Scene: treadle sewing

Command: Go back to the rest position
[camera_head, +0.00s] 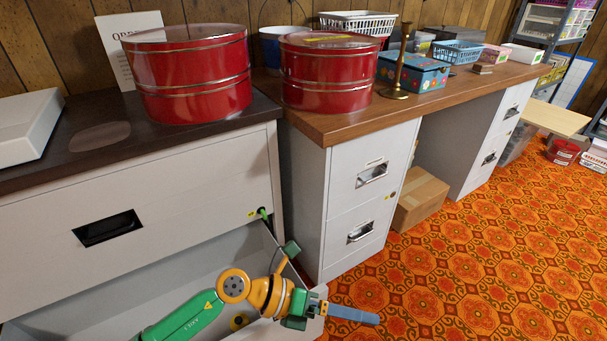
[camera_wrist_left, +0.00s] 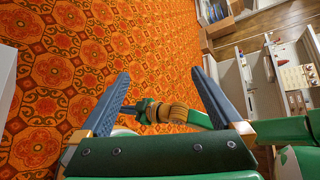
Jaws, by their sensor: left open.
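My left gripper (camera_head: 350,314) reaches in from the lower left on a green and orange arm, in front of an open drawer (camera_head: 130,290) of the left cabinet. In the left wrist view its two blue-grey fingers (camera_wrist_left: 160,75) are spread wide with nothing between them, over orange patterned carpet. No right gripper shows in the head view.
Two red round tins (camera_head: 190,85) (camera_head: 328,80) stand on the cabinet and the wooden desk (camera_head: 450,90). A brass candlestick (camera_head: 400,65) and a blue floral box (camera_head: 412,72) stand further along. A cardboard box (camera_head: 420,198) sits under the desk.

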